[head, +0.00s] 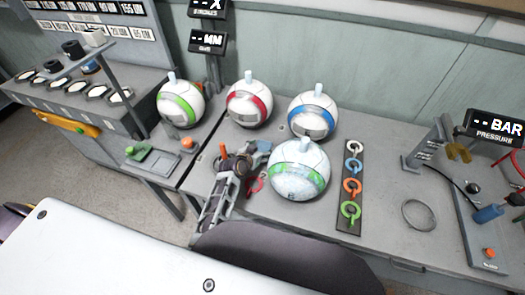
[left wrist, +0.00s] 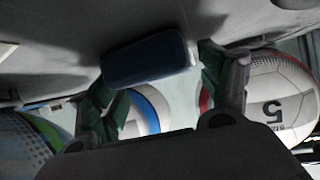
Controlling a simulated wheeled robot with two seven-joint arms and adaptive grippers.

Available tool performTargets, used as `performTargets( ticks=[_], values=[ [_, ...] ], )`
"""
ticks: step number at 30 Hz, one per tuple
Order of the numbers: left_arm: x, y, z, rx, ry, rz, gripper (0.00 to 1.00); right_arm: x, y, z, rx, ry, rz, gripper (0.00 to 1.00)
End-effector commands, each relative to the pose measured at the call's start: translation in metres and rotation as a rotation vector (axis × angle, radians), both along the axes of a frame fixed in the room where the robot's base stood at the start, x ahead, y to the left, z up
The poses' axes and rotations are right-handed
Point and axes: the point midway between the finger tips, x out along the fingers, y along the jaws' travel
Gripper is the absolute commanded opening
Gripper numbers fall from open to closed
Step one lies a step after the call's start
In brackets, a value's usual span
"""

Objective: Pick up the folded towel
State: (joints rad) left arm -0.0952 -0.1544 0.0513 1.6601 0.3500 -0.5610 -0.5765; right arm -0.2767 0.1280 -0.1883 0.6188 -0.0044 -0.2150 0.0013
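A dark blue folded towel (left wrist: 148,58) shows in the left wrist view, lying on the grey bench surface, which appears at the top of that picture. My left gripper (left wrist: 168,88) has its two green-padded fingers spread apart, one toward each end of the towel, with nothing clamped between them. I cannot tell whether a finger touches it. In the head view my left gripper (head: 243,163) is low over the bench, left of the front ball, and largely hides the towel's spot. My right gripper is not in view.
A white, green and blue ball (head: 298,172) stands close right of my left gripper. Behind are balls with green (head: 180,104), red (head: 249,104) and blue (head: 312,116) bands. A strip of coloured rings (head: 350,187) lies right of the front ball.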

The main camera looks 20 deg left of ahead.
Motion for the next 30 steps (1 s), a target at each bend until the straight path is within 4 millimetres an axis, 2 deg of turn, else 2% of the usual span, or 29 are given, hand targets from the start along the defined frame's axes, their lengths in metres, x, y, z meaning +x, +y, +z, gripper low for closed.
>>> performTargets(
  ticks=[1,6,20,26,30],
  values=[
    [0.0,0.0,0.0,0.0,0.0,0.0,0.65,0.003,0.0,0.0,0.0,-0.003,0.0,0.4],
    [0.0,0.0,0.0,0.0,0.0,0.0,0.44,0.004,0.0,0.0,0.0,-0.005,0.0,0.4],
    [0.0,0.0,0.003,0.0,0.0,0.0,0.43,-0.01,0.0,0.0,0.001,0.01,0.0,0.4],
    [0.0,0.0,0.019,-0.001,-0.002,-0.001,0.43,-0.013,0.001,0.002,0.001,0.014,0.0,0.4],
    [0.0,0.0,0.037,-0.001,-0.002,-0.001,0.43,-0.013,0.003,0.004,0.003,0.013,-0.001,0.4]
  ],
)
